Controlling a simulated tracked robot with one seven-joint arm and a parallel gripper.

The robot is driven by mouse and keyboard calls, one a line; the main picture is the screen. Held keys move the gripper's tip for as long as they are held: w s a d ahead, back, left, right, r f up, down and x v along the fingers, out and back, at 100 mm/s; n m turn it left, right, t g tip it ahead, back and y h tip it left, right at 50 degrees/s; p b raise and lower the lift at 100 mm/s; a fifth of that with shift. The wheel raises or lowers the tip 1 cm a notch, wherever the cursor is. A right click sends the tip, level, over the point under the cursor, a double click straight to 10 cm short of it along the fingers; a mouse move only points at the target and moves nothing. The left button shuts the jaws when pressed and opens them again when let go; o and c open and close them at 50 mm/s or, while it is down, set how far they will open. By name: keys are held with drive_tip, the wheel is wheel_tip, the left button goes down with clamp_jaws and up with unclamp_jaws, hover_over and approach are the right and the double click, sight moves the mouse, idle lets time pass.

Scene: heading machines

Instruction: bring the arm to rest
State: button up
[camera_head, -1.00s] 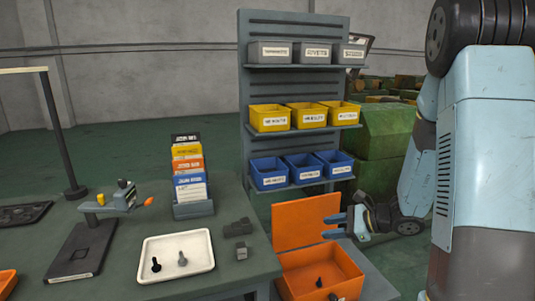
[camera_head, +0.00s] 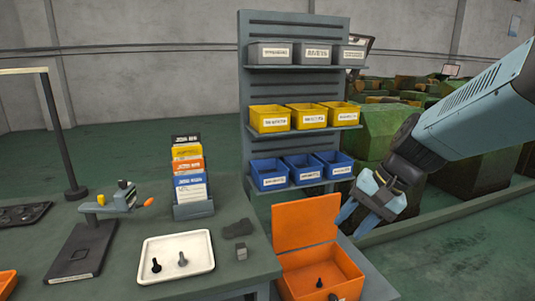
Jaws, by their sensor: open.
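My arm comes in from the right edge, its light-blue link slanting down to the left to a dark wrist. My gripper (camera_head: 352,219) is open and empty, its blue fingers pointing down and left. It hangs just right of the raised lid of the orange bin (camera_head: 320,275), apparently apart from it. A dark bolt lies inside that bin.
A green workbench (camera_head: 225,272) holds a white tray (camera_head: 200,252) with two bolts, a card rack (camera_head: 194,208) and a measuring stand (camera_head: 80,250). A grey rack (camera_head: 258,100) carries grey, yellow and blue bins. Green machines (camera_head: 385,130) stand behind my arm.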

drive_tip(key=s+d+r+n+t+h, duration=0.3)
drive_tip(key=s+d+r+n+h, duration=0.1)
drive_tip(key=s+d+r+h, duration=0.1)
wheel_tip(320, 180, up, 2)
drive_tip(key=shift+s+d+r+n+t, duration=0.15)
drive_tip(key=shift+s+d+n+t, duration=0.2)
drive_tip(key=shift+s, duration=0.2)
drive_tip(key=shift+c, duration=0.4)
idle(0.5)
